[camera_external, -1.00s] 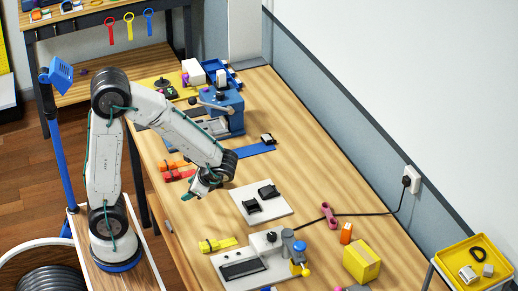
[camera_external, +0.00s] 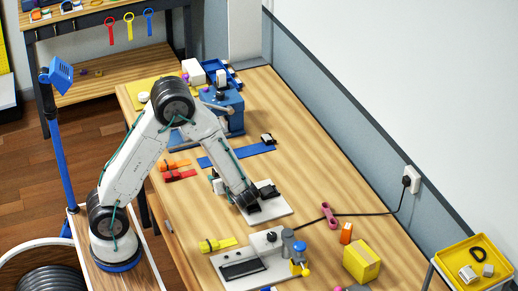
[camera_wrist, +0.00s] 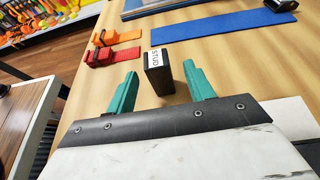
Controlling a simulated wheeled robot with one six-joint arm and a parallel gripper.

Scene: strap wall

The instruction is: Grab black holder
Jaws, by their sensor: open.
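A black holder (camera_wrist: 153,80) with a white label reading "STUD" stands upright in the wrist view, on the wood. My gripper (camera_wrist: 161,70) is open, with one teal finger on each side of the holder and a gap on both sides. The holder's lower part shows between the fingers; I cannot tell how deep it sits between them. In the external view my gripper (camera_external: 217,183) is low over the table, left of the white board, and the labelled holder is hard to make out there.
A white board (camera_external: 277,211) carries a black piece (camera_external: 268,190); my arm hides its other part. Orange and red straps (camera_wrist: 104,56) and a blue strap (camera_wrist: 222,26) lie beyond the holder. A white-based fixture (camera_external: 255,263) stands nearer the front. Bare wood lies around the holder.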

